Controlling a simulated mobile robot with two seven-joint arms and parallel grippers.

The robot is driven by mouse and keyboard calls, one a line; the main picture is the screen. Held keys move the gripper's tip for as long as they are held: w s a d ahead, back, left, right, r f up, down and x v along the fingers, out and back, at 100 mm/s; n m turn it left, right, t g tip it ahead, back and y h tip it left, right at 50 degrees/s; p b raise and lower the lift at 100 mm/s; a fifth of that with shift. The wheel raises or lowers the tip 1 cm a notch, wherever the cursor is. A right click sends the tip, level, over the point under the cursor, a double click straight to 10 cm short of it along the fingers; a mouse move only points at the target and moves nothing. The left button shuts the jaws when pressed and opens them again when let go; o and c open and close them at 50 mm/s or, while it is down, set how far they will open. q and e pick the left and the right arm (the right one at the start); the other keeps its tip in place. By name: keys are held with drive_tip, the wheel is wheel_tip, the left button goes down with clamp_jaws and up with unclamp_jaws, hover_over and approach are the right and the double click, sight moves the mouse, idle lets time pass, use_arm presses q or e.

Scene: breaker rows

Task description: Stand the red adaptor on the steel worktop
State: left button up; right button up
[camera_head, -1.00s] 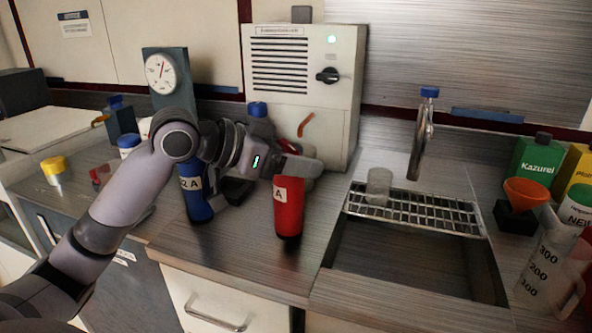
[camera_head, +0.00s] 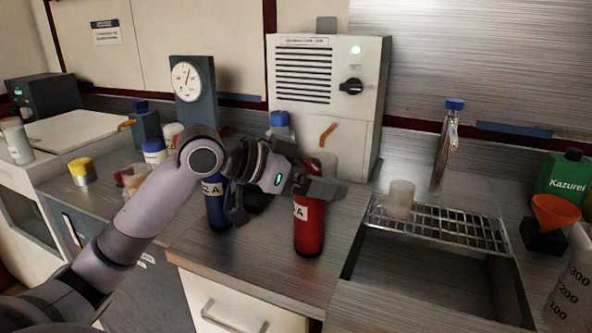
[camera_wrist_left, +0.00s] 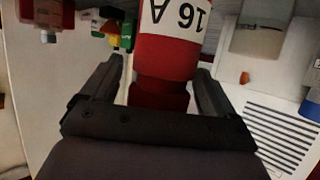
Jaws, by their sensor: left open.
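The red adaptor (camera_head: 309,232) stands upright on the steel worktop (camera_head: 265,245), left of the sink, its base seemingly resting on the surface. It has a white label, which reads 16 A in the left wrist view. My left gripper (camera_head: 315,184) is at its upper part with the fingers spread. In the left wrist view the red adaptor (camera_wrist_left: 165,55) sits between the two open fingers, with a gap showing beside it. The fingers hide part of its top in the head view. My right gripper is out of view.
A blue adaptor (camera_head: 217,207) stands close on the left, partly behind my arm. The grey vented box (camera_head: 365,120) is behind. The sink grate (camera_head: 450,226) with a clear beaker (camera_head: 400,198) lies to the right. Bare worktop lies in front of the red adaptor.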

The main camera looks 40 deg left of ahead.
use_arm(q)
drive_tip(key=b+v, duration=0.1)
drive_tip(key=v, duration=1)
drive_tip(key=shift+s+a+b, duration=0.2)
drive_tip(key=shift+s+b, duration=0.1)
drive_tip(key=shift+s, duration=0.05)
drive_tip(key=shift+r, duration=0.1)
